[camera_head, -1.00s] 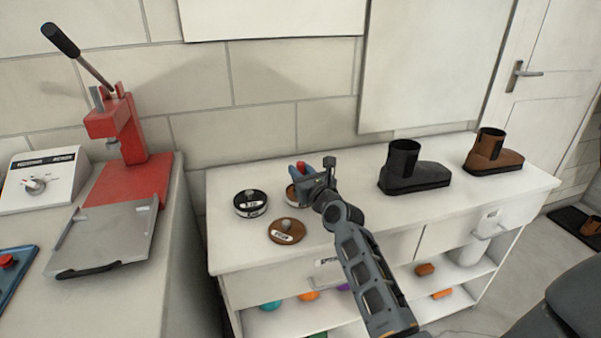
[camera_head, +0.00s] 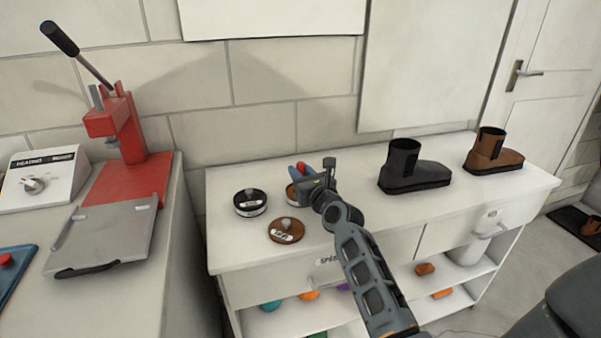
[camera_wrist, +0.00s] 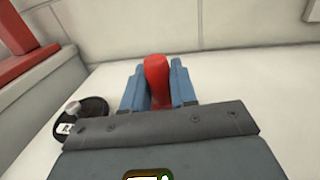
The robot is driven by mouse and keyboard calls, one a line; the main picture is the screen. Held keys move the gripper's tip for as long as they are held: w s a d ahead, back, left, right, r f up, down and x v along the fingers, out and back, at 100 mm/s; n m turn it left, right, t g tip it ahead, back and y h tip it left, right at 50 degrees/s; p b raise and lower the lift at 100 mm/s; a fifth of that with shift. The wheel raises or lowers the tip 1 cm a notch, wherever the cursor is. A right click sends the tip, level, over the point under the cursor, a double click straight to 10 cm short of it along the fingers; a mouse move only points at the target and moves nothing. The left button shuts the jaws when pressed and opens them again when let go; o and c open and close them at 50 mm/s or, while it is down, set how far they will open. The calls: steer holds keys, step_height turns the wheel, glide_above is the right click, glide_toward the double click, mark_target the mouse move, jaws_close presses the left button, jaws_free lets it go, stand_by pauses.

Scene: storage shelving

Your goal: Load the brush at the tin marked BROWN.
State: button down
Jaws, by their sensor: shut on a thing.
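My gripper (camera_head: 303,174) is over the back left of the white cabinet, its blue fingers shut on the red handle of the brush (camera_wrist: 157,78). The brush's bristle end is hidden in both views. A brown tin (camera_head: 291,194) stands just under and behind my gripper, mostly covered by it. I cannot tell whether the brush touches it. A brown lid (camera_head: 286,236) with a knob and a white label lies in front of it. The label words are too small to read surely.
A black boot (camera_head: 412,173) and a brown boot (camera_head: 495,155) stand on the cabinet top (camera_head: 245,255) to the right. A red press (camera_head: 125,150) stands on the left counter. The cabinet's front middle is clear, apart from my arm above it.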

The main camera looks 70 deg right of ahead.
steer(key=shift+f, duration=0.5)
stand_by(1.3)
steer(key=shift+r, duration=0.15)
step_height(320, 180, up, 7)
steer(key=p, duration=0.8)
steer(key=shift+r, duration=0.1)
stand_by(0.8)
